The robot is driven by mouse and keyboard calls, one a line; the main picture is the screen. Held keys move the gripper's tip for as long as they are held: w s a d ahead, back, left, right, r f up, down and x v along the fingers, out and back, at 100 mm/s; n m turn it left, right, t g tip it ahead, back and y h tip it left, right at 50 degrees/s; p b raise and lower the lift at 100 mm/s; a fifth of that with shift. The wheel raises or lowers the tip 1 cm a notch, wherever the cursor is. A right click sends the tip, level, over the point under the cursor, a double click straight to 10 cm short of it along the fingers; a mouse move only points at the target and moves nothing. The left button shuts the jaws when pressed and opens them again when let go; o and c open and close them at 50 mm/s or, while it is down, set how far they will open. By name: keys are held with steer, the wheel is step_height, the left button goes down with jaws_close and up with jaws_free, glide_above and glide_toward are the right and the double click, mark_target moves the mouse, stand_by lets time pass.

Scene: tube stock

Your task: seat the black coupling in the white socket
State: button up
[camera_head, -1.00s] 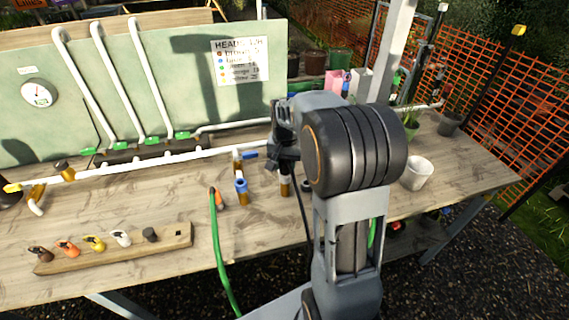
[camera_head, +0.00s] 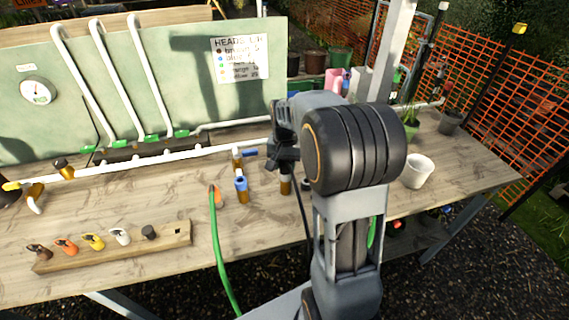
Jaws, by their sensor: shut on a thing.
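My gripper (camera_head: 284,160) hangs over the middle of the bench, partly hidden behind my own arm. It is shut on a dark piece that looks like the black coupling; its outline merges with the dark jaws. Right below stands a short brass-coloured stub (camera_head: 285,187) with a pale part near its top, seemingly the white socket. I cannot tell whether the held piece touches it or is apart.
A wooden rack (camera_head: 110,256) at front left holds brown, orange, yellow, white and black pieces (camera_head: 149,233). A blue-topped stub (camera_head: 241,188) and green hose (camera_head: 222,255) are left of my gripper. A white pot (camera_head: 419,171) stands right. White pipes run behind.

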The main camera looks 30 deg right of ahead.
steer(key=shift+f, duration=0.15)
steer(key=o, duration=1)
step_height(320, 180, up, 14)
steer(key=shift+f, duration=0.1)
steer(key=shift+w, duration=0.1)
steer(key=shift+d+f+n, duration=0.1)
steer(key=shift+f+n, duration=0.5)
steer(key=shift+f, duration=0.35)
steer(key=s+a+f+n+t, duration=0.1)
steer(key=s+a+f+n, duration=0.1)
steer(key=s, duration=0.3)
steer(key=s+a+f+n+t, duration=0.1)
steer(key=s+a+f+n, duration=0.1)
steer(key=s+a, duration=0.2)
steer(key=s+a+f+n+t, duration=0.1)
steer(key=s+a+n, duration=0.1)
steer(key=s+a, duration=0.2)
steer(key=shift+s+f+t, duration=0.2)
steer(key=shift+s, duration=0.6)
steer(key=shift+s+f+t, duration=0.2)
steer(key=shift+s, duration=0.6)
